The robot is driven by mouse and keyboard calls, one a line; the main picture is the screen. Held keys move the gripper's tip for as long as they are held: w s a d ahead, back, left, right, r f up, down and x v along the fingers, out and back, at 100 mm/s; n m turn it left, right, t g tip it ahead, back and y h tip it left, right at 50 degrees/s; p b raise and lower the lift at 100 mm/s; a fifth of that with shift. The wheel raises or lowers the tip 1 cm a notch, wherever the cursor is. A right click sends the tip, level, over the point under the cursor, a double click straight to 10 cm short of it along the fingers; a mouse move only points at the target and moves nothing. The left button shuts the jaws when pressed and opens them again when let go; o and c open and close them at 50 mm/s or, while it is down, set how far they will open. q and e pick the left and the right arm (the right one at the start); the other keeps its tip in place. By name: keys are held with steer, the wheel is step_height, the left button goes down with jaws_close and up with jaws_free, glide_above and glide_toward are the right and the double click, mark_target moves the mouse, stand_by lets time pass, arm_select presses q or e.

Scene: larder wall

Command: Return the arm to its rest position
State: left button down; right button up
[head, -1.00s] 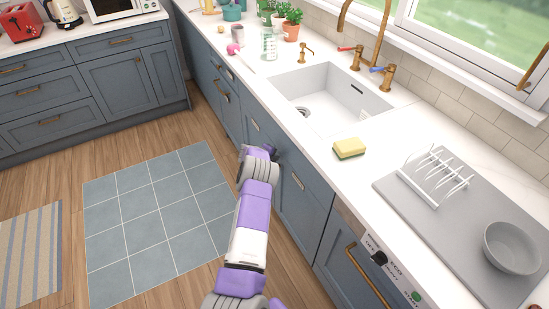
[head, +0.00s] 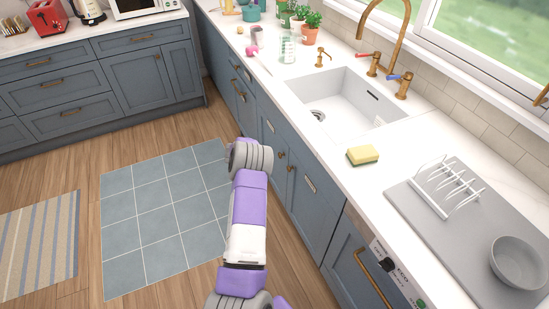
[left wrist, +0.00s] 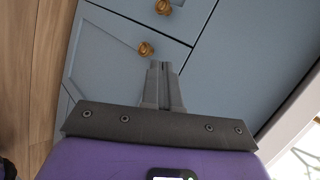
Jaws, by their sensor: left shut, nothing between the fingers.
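My left arm, purple, white and grey, reaches up from the bottom middle of the head view, over the floor beside the blue-grey lower cabinets (head: 300,205). Its gripper is hidden in the head view behind the grey joint at the arm's far end. In the left wrist view my left gripper (left wrist: 161,68) is shut, with its two grey fingers together and nothing between them. The fingers point toward blue-grey cabinet fronts (left wrist: 225,50) with brass knobs (left wrist: 146,49). I cannot tell the exact gap. My right gripper is not in view.
The white counter (head: 335,135) holds a sink (head: 350,105), a yellow sponge (head: 362,155), a rack (head: 445,190) and a grey bowl (head: 518,262). A dishwasher (head: 375,270) sits below. Tiled floor (head: 150,225) and a striped rug (head: 38,245) lie to the left, clear of obstacles.

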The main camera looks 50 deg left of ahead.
arm_select(q)
steer(key=shift+s+r, duration=0.3)
steer(key=shift+s, duration=0.1)
steer(key=d+f+n+g+h, duration=0.1)
steer(key=d+f+n, duration=0.3)
steer(key=d, duration=0.5)
steer(key=d+f+n, duration=0.3)
steer(key=d+n, duration=0.1)
steer(key=d, duration=0.6)
steer(key=d+f+n+g+h, duration=0.1)
steer(key=d+f+n, duration=0.35)
steer(key=d, duration=0.45)
steer(key=s+d+n+g+h, duration=0.1)
steer(key=s+d+n+g, duration=0.2)
steer(key=s+d, duration=0.7)
steer(key=s+d+r+n+g+h, duration=0.1)
steer(key=s+d+n+g+h, duration=0.1)
steer(key=s+d, duration=0.7)
steer(key=d+n+g, duration=0.1)
steer(key=d+n, duration=0.1)
steer(key=d, duration=0.4)
steer(key=shift+s+d+r+g, duration=0.3)
steer(key=shift+s+g, duration=0.05)
steer(key=shift+g, duration=0.05)
